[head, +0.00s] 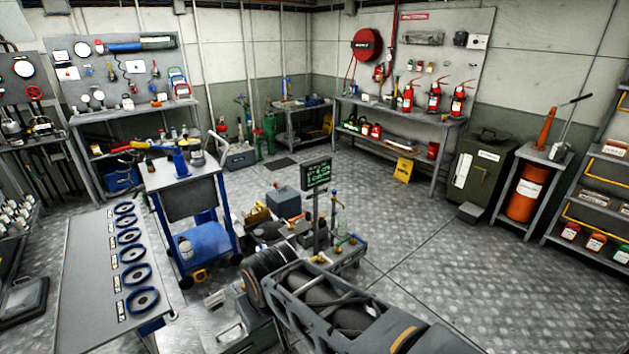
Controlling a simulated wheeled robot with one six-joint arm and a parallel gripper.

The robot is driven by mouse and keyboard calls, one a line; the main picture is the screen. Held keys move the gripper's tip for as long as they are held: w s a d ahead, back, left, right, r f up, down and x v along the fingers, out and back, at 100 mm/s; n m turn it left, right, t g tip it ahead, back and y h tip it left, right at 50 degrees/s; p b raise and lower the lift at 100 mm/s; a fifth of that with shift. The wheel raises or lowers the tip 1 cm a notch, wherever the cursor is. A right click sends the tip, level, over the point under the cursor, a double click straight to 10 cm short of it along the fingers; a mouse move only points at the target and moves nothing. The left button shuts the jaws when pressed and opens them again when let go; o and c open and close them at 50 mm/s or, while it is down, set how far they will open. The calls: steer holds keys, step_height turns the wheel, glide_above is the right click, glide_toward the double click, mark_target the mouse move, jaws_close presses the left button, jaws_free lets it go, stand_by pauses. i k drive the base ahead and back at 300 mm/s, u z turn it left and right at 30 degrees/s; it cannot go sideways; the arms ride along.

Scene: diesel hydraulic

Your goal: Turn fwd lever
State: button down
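No lever with a readable "fwd" label shows in the head view. An upright grey lever with a dark handle (568,115) and an orange upright piece (545,128) stand on a small stand at the right. Small upright fittings (336,208) rise from a low machine in the middle, beside a dark sign with green text (316,175) that is too small to read. I cannot tell whether any of these is the fwd lever. My gripper cannot be made out in this view.
A blue cart (205,243) and a long grey table (85,262) with several blue-rimmed rings stand at the left. A bench with fire extinguishers (435,98) lines the back wall. A green cabinet (478,170) stands at the right. The metal floor (450,255) is clear at centre right.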

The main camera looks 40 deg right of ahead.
mark_target(321, 254)
steer(key=z, duration=2.05)
steer(key=i, duration=2.4)
steer(key=u, duration=2.45)
